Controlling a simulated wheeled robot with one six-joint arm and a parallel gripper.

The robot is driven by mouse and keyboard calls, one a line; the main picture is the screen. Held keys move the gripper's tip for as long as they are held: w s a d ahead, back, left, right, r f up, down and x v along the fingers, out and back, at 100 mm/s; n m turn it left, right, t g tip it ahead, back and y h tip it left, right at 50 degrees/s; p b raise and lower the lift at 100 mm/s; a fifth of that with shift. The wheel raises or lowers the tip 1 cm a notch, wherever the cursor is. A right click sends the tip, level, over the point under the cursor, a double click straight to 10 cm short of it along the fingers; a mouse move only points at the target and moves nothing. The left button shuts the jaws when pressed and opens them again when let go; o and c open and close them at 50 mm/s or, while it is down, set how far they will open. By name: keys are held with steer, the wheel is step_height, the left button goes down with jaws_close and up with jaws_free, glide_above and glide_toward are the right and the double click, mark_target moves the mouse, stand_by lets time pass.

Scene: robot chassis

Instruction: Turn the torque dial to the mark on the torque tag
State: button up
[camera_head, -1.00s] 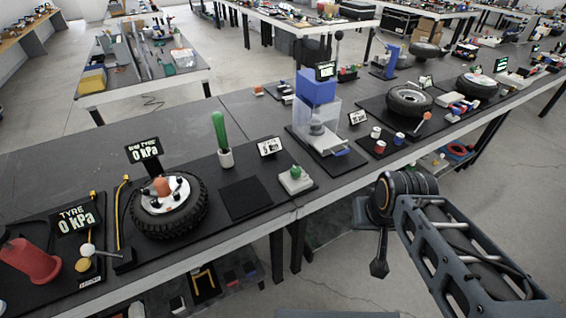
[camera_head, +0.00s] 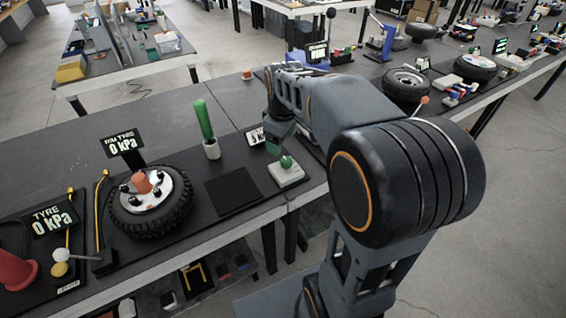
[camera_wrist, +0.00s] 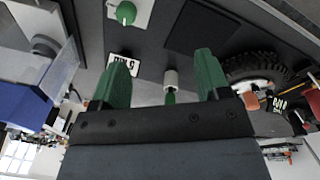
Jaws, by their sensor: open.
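A green rounded knob (camera_head: 286,162), which I take for the torque dial, sits on a white square base (camera_head: 291,176) at the bench's front edge. It shows at the top of the wrist view (camera_wrist: 126,13). A small white tag (camera_head: 256,137) with dark print stands behind it, partly covered by my arm. The tag is also in the wrist view (camera_wrist: 122,63), upside down and too small to read surely. My gripper (camera_wrist: 160,66) has two green fingers spread apart with nothing held between them. It hangs above and behind the knob, apart from it.
A green-handled tool (camera_head: 203,118) stands in a white cup (camera_head: 212,149) left of the tag. A dark square mat (camera_head: 232,191) lies bare beside the knob. A wheel (camera_head: 150,200) is further left. A blue-topped machine (camera_wrist: 28,105) stands close by in the wrist view.

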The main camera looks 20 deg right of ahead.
mark_target(286, 160)
steer(key=w+d+f+n+g+b, duration=0.1)
steer(key=w+d+f+n+g, duration=0.1)
steer(key=w+d+f+n, duration=0.45)
steer(key=shift+m, duration=0.65)
steer(key=f, duration=0.4)
steer(key=w+f, duration=0.1)
steer(key=f, duration=0.3)
steer(key=w+a+f, duration=0.1)
steer(key=f, duration=0.3)
steer(key=shift+f, duration=0.2)
steer(key=c, duration=0.9)
